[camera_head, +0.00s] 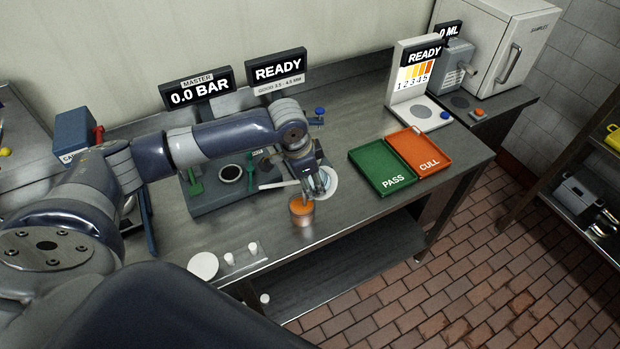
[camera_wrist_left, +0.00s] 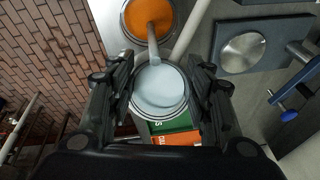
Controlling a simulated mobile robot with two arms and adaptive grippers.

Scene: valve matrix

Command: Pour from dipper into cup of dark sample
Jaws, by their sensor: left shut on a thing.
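My left gripper (camera_head: 318,183) is shut on a pale, round-mouthed vessel, which appears to be the dipper (camera_head: 332,186). In the left wrist view the dipper (camera_wrist_left: 160,92) sits between the two fingers (camera_wrist_left: 160,95), with pale grey inside. A cup with orange contents (camera_head: 302,211) stands on the bench just below and left of the gripper; it also shows in the left wrist view (camera_wrist_left: 146,20). A narrow grey-brown strip runs from the dipper's rim over the orange surface; I cannot tell whether it is liquid. My right gripper is not in view.
A grey fixture with a dark round opening (camera_head: 231,173) stands left of the gripper. The green PASS tray (camera_head: 369,158) and orange CULL tray (camera_head: 432,164) lie to the right. A white disc (camera_head: 203,265) and small white pieces lie near the front edge. Bench right of the cup is clear.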

